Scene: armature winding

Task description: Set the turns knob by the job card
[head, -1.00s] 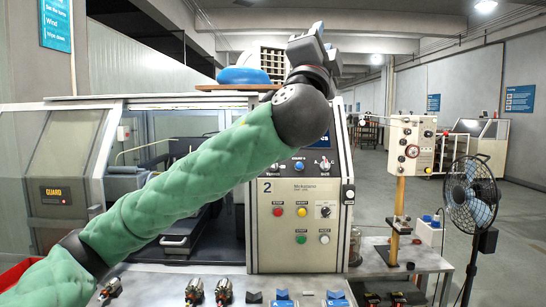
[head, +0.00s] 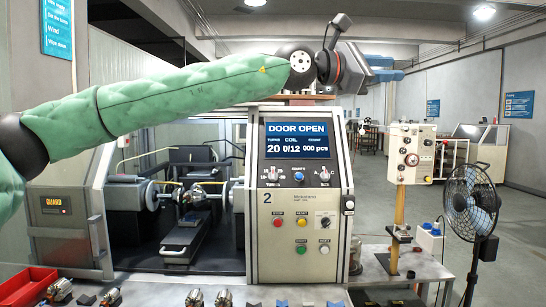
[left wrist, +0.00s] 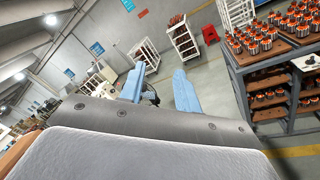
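The turns knob (head: 272,175) is at the left of the machine's control panel, under the screen (head: 296,140). The screen reads "DOOR OPEN", turns 20, coil 0/12 and 000 pcs. The knob's pointer is too small to read. My left gripper (head: 396,68) is above and to the right of the panel, well apart from the knob. Its two blue fingers are spread and empty, as the left wrist view (left wrist: 158,88) also shows. I cannot make out a job card. My right gripper is out of view.
The panel also has a blue button (head: 298,176), another knob (head: 325,174) and several coloured buttons below. Armatures (head: 194,297) lie on the front bench. A post-mounted box (head: 411,152) and a fan (head: 470,199) stand at the right. The left wrist view shows loaded racks (left wrist: 262,85).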

